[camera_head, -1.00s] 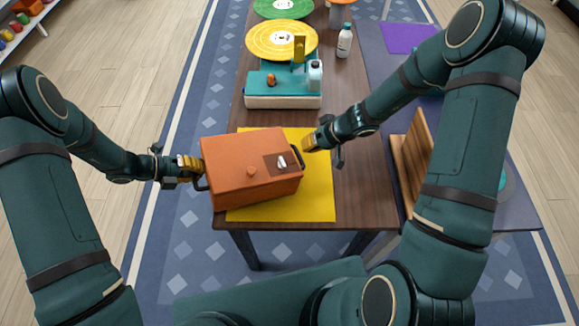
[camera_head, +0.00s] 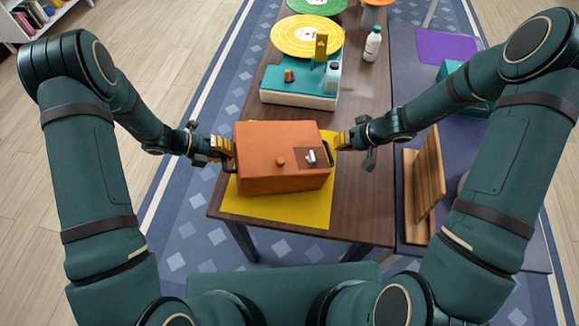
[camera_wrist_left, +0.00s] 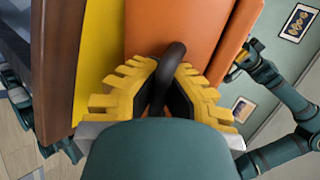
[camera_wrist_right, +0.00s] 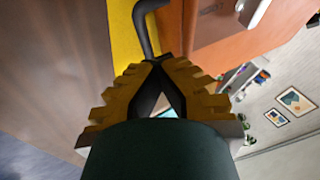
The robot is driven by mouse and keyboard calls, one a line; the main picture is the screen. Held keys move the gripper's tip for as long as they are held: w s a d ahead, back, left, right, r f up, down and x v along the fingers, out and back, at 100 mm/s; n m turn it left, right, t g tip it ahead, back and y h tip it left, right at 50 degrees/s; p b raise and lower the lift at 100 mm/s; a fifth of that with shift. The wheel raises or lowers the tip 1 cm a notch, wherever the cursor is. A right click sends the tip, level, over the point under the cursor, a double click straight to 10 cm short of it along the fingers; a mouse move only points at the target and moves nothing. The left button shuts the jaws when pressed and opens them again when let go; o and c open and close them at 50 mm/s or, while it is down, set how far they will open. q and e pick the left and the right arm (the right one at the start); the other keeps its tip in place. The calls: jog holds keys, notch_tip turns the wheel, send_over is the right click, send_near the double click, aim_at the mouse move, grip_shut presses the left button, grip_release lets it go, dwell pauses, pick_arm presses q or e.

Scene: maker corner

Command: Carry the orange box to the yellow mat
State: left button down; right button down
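The orange box (camera_head: 265,165), with a knob, a brown patch and dark side handles, is over the yellow mat (camera_head: 280,212) at the table's near end. Mat shows in front of it and at its right; whether it rests on the mat or hangs just above, I cannot tell. My left gripper (camera_head: 224,148) is shut on the box's left handle, also seen in the left wrist view (camera_wrist_left: 172,62). My right gripper (camera_head: 340,142) is at the right handle (camera_wrist_right: 147,35); its fingertips close around the handle's end in the right wrist view.
Behind the box on the wooden table (camera_head: 365,190) stand a teal and white machine (camera_head: 298,88), a yellow disc (camera_head: 306,36), a green disc (camera_head: 316,5) and a white bottle (camera_head: 372,45). A wooden rack (camera_head: 428,175) and a purple sheet (camera_head: 445,46) are on the right-hand table.

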pick_arm(q)
jog(key=c, duration=1.3)
grip_release()
jog(key=shift+a, duration=0.1)
pick_arm(e)
jog(key=c, duration=1.4)
grip_release()
pick_arm(q)
jog(key=o, duration=1.1)
jog(key=v, duration=1.2)
pick_arm(e)
jog(key=o, duration=0.9)
